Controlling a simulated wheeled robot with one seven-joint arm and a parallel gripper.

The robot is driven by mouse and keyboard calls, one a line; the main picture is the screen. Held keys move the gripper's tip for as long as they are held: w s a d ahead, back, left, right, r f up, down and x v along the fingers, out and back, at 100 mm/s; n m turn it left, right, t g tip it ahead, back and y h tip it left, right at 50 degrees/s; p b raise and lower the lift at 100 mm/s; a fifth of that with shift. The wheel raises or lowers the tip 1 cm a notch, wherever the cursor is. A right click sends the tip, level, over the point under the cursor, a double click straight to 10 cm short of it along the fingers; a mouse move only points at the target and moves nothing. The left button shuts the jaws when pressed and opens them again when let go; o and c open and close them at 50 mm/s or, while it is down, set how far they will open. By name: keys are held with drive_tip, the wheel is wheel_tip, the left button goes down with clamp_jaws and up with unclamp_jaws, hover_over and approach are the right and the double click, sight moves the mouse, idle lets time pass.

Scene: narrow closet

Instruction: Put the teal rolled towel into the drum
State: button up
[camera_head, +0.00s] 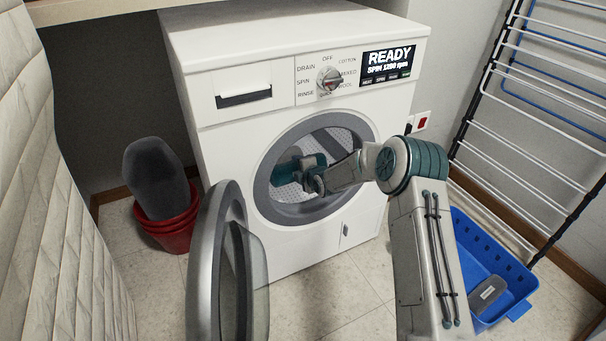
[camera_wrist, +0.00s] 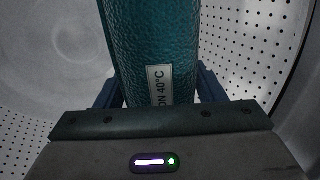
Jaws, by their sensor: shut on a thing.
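The teal rolled towel (camera_wrist: 150,50) is between the fingers of my gripper (camera_wrist: 155,92) in the wrist view, with a white label reading "ON 40°C". Its far end is cut off by the frame. My gripper is shut on it. In the head view, my gripper (camera_head: 312,180) reaches through the round door opening of the white washing machine (camera_head: 235,150), with the towel (camera_head: 290,172) at the opening's left part. The perforated drum (camera_head: 330,145) shows behind it, and its holed wall (camera_wrist: 265,40) surrounds the towel in the wrist view. I cannot tell whether the towel touches the drum.
The washer's round door (camera_head: 208,275) stands open at the front left. A red bucket (camera_head: 172,232) with a dark grey object (camera_head: 155,178) stands left of the washer. A blue basket (camera_head: 478,250) holding a grey item (camera_head: 487,294) and a drying rack (camera_head: 520,125) stand at right.

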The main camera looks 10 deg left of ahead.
drive_tip(key=shift+w+a, duration=0.15)
drive_tip(key=shift+w, duration=0.05)
drive_tip(key=o, duration=1.2)
drive_tip(key=s+d+r, duration=0.1)
drive_tip(key=s+d, duration=0.4)
drive_tip(key=s, duration=0.3)
drive_tip(key=s+d+r, duration=0.2)
drive_tip(key=s+d, duration=0.4)
drive_tip(key=s, duration=0.2)
drive_tip(key=shift+s+d, duration=0.15)
drive_tip(key=shift+s, duration=0.2)
